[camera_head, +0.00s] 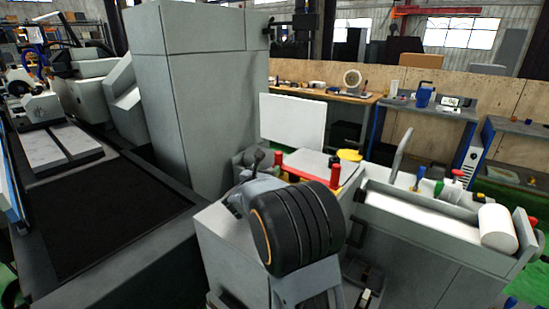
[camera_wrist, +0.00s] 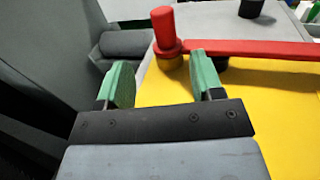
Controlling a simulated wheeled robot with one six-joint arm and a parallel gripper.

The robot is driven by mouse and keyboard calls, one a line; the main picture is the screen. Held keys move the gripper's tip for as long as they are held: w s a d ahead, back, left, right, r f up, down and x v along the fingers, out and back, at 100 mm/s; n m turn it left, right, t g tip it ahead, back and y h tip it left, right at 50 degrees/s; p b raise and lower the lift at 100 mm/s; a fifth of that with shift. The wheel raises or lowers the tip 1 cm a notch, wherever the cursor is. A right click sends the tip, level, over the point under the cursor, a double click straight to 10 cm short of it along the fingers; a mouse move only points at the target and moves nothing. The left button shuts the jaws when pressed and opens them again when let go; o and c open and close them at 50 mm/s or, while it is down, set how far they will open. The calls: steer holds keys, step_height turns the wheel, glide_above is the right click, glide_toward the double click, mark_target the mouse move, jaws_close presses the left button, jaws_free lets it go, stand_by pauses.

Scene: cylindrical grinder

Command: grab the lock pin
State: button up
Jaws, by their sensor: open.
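A red upright pin (camera_wrist: 163,27) with a wider red collar, which looks like the lock pin, stands just beyond my fingertips in the wrist view. It rises at the left end of a flat red bar (camera_wrist: 265,49) above a yellow surface (camera_wrist: 160,92). My gripper (camera_wrist: 163,76) is open, with green pads apart and nothing seen between them. The pin appears roughly centred ahead of the gap, not touching the pads. In the head view, red upright pieces show at a machine's top (camera_head: 335,175) and farther left (camera_head: 278,158); I cannot tell which is the same pin. My arm hides the gripper there.
A black knob (camera_wrist: 250,8) stands on the grey surface behind the bar. A dark grey rounded part (camera_wrist: 125,43) lies left of the pin. In the head view, a tall grey cabinet (camera_head: 205,100) rises at left and a white trough machine (camera_head: 430,205) stands at right.

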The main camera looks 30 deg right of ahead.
mark_target(277, 159)
steer(key=p+x, duration=0.1)
steer(key=x, duration=0.5)
steer(key=shift+d, duration=0.2)
steer(key=p+x, duration=0.2)
steer(key=x, duration=0.2)
steer(key=shift+s+r, duration=0.15)
steer(key=shift+w+d+p, duration=0.3)
steer(key=shift+w+d, duration=0.1)
steer(key=shift+d, duration=0.2)
steer(key=c, duration=1.1)
